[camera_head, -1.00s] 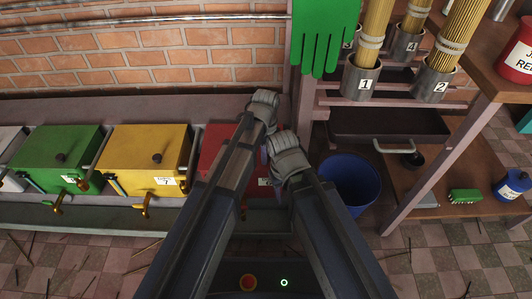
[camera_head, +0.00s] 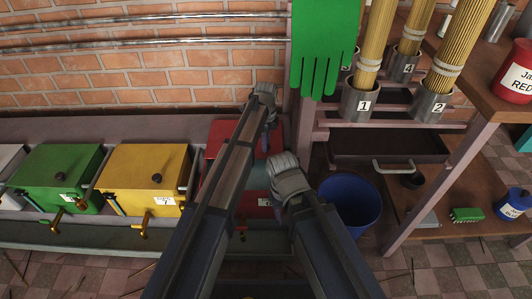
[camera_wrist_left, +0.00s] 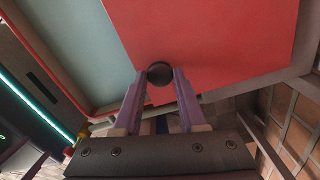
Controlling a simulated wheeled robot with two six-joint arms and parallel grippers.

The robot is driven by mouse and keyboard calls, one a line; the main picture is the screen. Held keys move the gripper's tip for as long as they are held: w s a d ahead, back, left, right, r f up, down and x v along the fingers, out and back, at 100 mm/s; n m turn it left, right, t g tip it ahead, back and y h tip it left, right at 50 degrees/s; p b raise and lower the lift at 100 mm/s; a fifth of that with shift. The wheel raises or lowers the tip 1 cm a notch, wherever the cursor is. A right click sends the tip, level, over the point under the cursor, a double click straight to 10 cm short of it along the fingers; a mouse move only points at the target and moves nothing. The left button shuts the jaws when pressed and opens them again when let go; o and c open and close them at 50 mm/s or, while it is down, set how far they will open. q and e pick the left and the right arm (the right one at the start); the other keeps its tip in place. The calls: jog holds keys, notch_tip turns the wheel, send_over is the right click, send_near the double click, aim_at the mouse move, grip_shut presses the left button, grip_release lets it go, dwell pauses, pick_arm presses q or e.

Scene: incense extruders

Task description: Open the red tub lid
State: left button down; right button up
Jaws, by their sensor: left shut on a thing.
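The red tub (camera_head: 247,212) stands at the right end of the row, largely behind my arms. Its red lid (camera_head: 221,136) is raised toward the wall, and the grey-green interior (camera_head: 257,177) shows in front of it. My left gripper (camera_wrist_left: 160,78) is shut on the lid's round black knob (camera_wrist_left: 159,73), one purple finger on each side. In the wrist view the red lid (camera_wrist_left: 215,35) sits beside the grey-green opening. In the head view the left fingers are hidden behind the wrist. My right gripper (camera_head: 288,175) is at the tub's right side, its fingers hidden.
A yellow tub (camera_head: 135,170) and a green tub (camera_head: 55,165) stand to the left. A blue bucket (camera_head: 350,200) stands close to the right of my right gripper. A green glove (camera_head: 322,50) hangs above, and the brick wall (camera_head: 150,70) is behind.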

pick_arm(q)
jog(key=shift+w, duration=0.2)
jog(key=shift+c, duration=2.3)
grip_release()
notch_tip(320, 180, up, 8)
jog(key=p, duration=0.8)
jog(key=shift+s+f, duration=0.15)
